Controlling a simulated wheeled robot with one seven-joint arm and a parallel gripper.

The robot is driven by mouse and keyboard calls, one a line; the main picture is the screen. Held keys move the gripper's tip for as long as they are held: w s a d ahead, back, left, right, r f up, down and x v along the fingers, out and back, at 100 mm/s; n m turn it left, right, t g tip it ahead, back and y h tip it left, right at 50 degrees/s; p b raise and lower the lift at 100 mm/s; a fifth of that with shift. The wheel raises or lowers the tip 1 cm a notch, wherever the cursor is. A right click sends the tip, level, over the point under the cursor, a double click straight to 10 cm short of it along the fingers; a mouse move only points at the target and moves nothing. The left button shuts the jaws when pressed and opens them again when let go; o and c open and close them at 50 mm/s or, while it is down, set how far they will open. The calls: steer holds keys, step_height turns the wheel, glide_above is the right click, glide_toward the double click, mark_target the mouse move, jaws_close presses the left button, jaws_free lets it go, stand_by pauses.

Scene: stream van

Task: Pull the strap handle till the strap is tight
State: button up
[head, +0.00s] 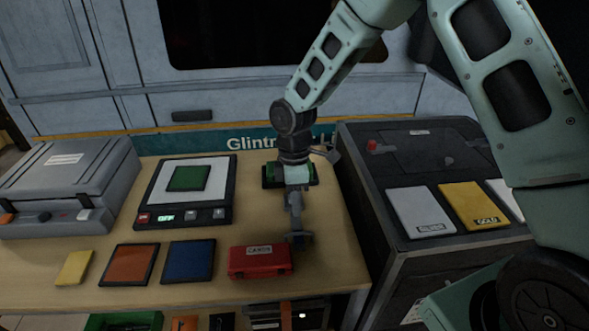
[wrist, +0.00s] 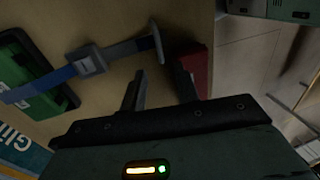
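The strap runs through a grey buckle (wrist: 88,62) and turns into a blue strap (wrist: 52,78) over a green block (wrist: 44,104) on a black base. My gripper (wrist: 155,72) is open, with its two dark fingers apart and nothing seen between them. The handle shows just past the fingertips; whether they touch it I cannot tell. In the head view my gripper (head: 299,237) is low over the bench, and I cannot pick out the handle there.
A red case (head: 260,262) lies close beside my gripper. A scale (head: 184,192) with a green pad, blue and orange tiles and a grey case (head: 65,185) stand further left. A dark cabinet (head: 425,155) bounds the right side.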

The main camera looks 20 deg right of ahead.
step_height(320, 180, up, 9)
steer(key=w, duration=0.1)
steer(key=shift+w+d+r+b, duration=0.2)
steer(key=shift+w+b, duration=0.2)
